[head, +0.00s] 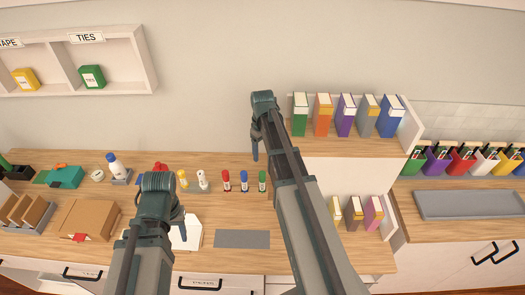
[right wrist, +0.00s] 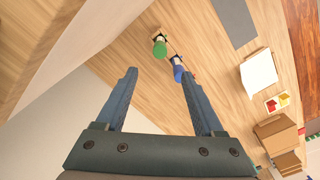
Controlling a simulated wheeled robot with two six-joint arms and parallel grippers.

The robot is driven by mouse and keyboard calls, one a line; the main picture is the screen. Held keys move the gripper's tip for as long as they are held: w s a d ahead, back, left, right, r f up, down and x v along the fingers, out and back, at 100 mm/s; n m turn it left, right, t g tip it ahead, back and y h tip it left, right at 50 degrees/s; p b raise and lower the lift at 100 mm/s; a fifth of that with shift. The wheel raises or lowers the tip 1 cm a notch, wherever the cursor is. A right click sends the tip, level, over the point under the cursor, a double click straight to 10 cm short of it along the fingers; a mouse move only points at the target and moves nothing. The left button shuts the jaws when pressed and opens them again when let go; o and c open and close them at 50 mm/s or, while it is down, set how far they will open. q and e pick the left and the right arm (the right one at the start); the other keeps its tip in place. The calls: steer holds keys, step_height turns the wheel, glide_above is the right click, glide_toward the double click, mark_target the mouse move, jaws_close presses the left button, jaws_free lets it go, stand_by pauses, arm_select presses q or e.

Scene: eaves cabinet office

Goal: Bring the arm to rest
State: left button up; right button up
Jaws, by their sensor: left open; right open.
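My right arm reaches up the middle of the head view, and its gripper (head: 255,148) hangs in front of the wall, left of the upper binder shelf. In the right wrist view this gripper (right wrist: 159,73) is open with nothing between its fingers. My left gripper (head: 160,205) is low in the head view, in front of the desk. It is open, but its fingertips are mostly hidden by the arm. I see nothing held in either gripper.
Red, blue and green markers (head: 244,181) stand on the desk beside my right arm. A shelf of coloured binders (head: 345,148) is close to its right. A grey mat (head: 242,239) lies between the arms. A cardboard box (head: 88,219) is left of my left arm.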

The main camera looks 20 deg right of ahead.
stand_by(0.3)
arm_select(q)
step_height(320, 180, down, 14)
steer(key=b, duration=1.3)
steer(key=shift+b, duration=0.4)
arm_select(e)
steer(key=s+a+f, duration=0.6)
steer(key=s+a, duration=0.4)
steer(key=a, duration=0.2)
steer(key=s+a+f+h, duration=0.1)
steer(key=s+a+f, duration=0.6)
steer(key=s+a, duration=0.3)
steer(key=shift+a+f, duration=0.3)
steer(key=shift+a, duration=0.95)
arm_select(q)
steer(key=shift+r, duration=0.1)
steer(key=shift+c, duration=0.3)
